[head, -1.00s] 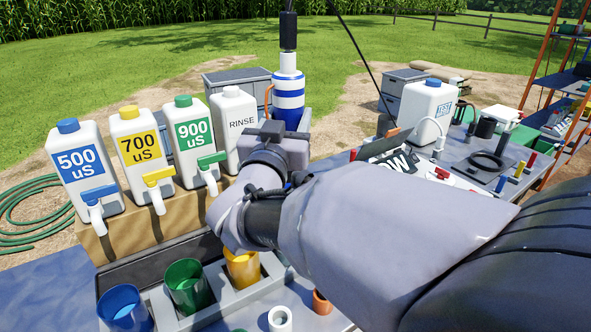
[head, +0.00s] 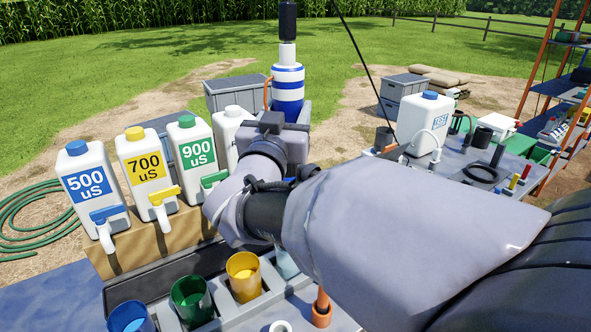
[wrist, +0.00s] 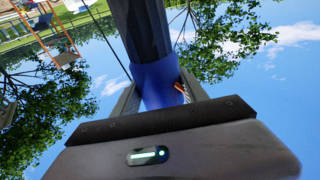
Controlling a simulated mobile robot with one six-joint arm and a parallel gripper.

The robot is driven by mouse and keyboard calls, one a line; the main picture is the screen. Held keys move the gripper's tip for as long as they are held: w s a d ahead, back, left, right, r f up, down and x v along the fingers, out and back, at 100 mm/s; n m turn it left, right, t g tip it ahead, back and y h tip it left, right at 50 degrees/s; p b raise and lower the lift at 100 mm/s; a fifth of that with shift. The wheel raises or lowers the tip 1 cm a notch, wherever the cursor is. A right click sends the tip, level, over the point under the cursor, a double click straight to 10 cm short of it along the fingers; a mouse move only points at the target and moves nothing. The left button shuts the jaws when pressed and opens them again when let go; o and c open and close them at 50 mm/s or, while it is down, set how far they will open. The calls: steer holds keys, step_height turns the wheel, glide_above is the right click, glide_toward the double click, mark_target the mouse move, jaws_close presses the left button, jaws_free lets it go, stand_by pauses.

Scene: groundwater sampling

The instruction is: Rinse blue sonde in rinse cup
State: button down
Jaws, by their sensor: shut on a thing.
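My gripper (head: 286,122) is shut on the blue sonde (head: 288,86), a blue-and-white striped body with a black upper end. The sonde stands roughly upright; its lower end is hidden behind my gripper. In the wrist view its blue band (wrist: 158,82) sits between the jaws (wrist: 160,98), below a dark cylinder. A pale blue, clear-looking cup (head: 287,264), likely the rinse cup, sits at the right end of the cup row. It is partly covered by my arm and lies nearer the camera than my gripper. The white rinse jug (head: 228,130) is behind my gripper, its label hidden.
Blue (head: 130,318), green (head: 191,301) and yellow (head: 243,277) cups stand left of the pale cup. Jugs marked 500 (head: 92,188), 700 (head: 146,170) and 900 (head: 198,150) stand behind them. An orange cup (head: 321,312) is at the front; a test jug (head: 425,122) stands right.

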mark_target(284, 97)
steer(key=shift+r+p, duration=1.25)
steer(key=shift+r, duration=0.8)
steer(key=shift+f, duration=0.1)
